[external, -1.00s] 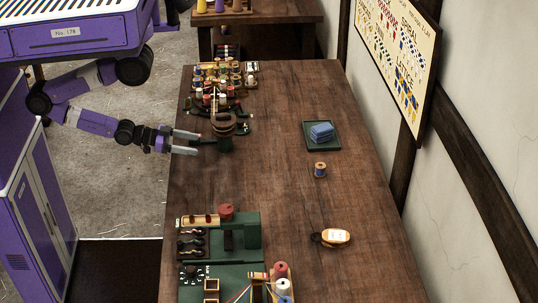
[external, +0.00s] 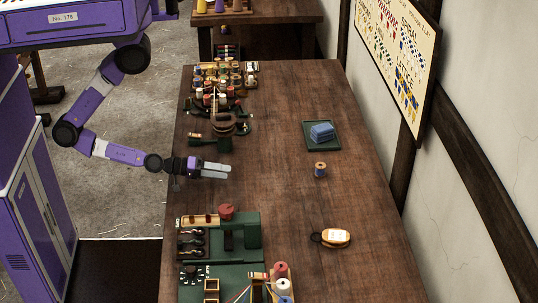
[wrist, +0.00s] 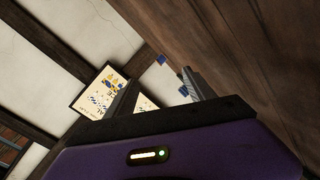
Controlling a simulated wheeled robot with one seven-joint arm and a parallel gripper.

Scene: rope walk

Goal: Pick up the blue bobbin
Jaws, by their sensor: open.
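The blue bobbin (external: 320,170), blue thread between pale wooden ends, stands upright on the brown table right of the middle in the external view. My gripper (external: 231,171) is over the left part of the table, level with the bobbin but well to its left. Its two grey fingers point right, apart and empty. In the wrist view the fingers (wrist: 163,88) show with a gap between them. Two small blue patches lie near them; I cannot tell which is the bobbin.
A green tray (external: 310,146) with folded blue cloth lies behind the bobbin. A yellow-and-white object (external: 336,237) with a dark ring lies in front. Green stands and a spool rack (external: 280,288) fill the near left; several spools (external: 222,80) crowd the far left.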

